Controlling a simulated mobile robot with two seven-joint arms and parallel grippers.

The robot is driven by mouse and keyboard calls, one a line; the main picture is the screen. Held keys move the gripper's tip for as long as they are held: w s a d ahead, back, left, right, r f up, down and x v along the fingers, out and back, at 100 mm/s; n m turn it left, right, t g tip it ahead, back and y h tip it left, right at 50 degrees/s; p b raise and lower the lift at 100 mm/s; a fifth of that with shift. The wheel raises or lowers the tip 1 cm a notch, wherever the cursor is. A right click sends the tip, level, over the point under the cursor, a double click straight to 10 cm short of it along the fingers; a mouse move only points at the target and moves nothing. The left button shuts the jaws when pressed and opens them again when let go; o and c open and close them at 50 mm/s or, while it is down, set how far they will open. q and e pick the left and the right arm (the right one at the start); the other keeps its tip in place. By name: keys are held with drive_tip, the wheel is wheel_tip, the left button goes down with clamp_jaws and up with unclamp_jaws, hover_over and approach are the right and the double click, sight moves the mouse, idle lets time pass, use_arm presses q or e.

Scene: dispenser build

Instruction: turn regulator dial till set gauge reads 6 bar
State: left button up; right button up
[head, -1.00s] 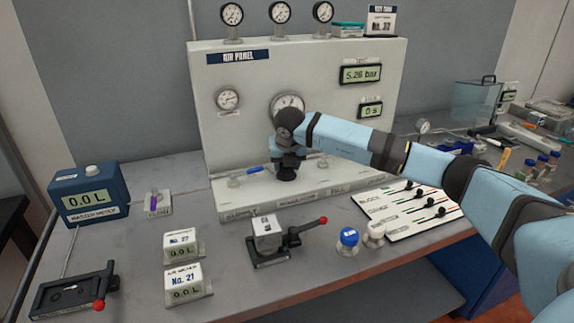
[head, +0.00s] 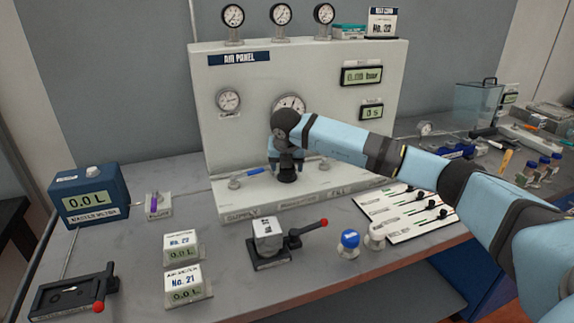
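The white air panel (head: 330,62) stands at the back of the bench. Its large round gauge (head: 290,101) is partly covered by my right arm's wrist, and I cannot read its needle surely. A dark regulator dial (head: 287,176) sits on the panel's base ledge below that gauge. My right gripper (head: 287,166) points down over the dial, at its top. Its fingers are too small and dark to tell whether they grip. The upper digital display (head: 362,75) appears to read 0.00 bar. My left gripper is not in view.
A smaller gauge (head: 228,101) and a blue-handled valve (head: 248,173) are left of my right gripper. A grey clamp with a red-tipped lever (head: 268,240) stands in front of the panel. Blue and white knobs (head: 349,242) and a slider board (head: 410,212) lie right.

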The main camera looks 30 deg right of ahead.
drive_tip(key=shift+o, duration=0.3)
drive_tip(key=v, duration=1.3)
drive_tip(key=shift+r, duration=0.4)
